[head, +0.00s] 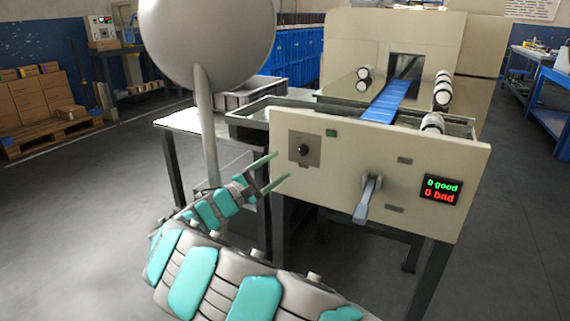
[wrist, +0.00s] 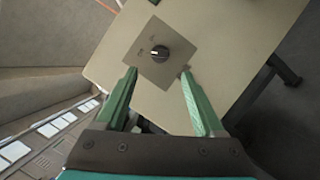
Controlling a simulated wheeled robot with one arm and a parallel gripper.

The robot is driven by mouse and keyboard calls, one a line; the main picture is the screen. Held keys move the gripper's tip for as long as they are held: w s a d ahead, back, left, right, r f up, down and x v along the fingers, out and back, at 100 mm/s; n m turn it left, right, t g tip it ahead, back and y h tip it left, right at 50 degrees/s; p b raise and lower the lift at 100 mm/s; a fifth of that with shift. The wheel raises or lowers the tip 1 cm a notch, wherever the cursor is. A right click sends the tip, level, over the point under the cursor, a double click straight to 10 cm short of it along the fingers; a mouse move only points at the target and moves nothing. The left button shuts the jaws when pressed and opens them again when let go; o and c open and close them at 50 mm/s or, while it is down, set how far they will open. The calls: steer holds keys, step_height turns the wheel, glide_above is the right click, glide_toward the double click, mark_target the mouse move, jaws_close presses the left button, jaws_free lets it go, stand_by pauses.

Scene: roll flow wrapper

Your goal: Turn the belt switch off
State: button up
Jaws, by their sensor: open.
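The belt switch is a small black rotary knob (head: 303,150) on a grey square plate at the left of the machine's beige front panel. In the wrist view the knob (wrist: 160,53) lies ahead of the fingertips and a little above the gap between them. A light mark shows on the knob, but the labels are too small to read. My gripper (head: 276,170) is open and empty, just left of and slightly below the knob. In the wrist view its two green fingers (wrist: 158,72) stand apart, with the plate beyond them. Nothing hides the knob.
A grey lever (head: 367,198) sticks out of the panel to the right of the knob. A display (head: 440,189) reads 0 good, 0 bad. A small green indicator (head: 331,133) sits above right of the knob. A blue belt (head: 388,100) runs behind the panel. Open floor lies left.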

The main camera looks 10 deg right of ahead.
steer(key=shift+s+a+f, duration=0.1)
steer(key=shift+s+a, duration=0.05)
steer(key=shift+a, duration=0.05)
steer(key=shift+d, duration=0.1)
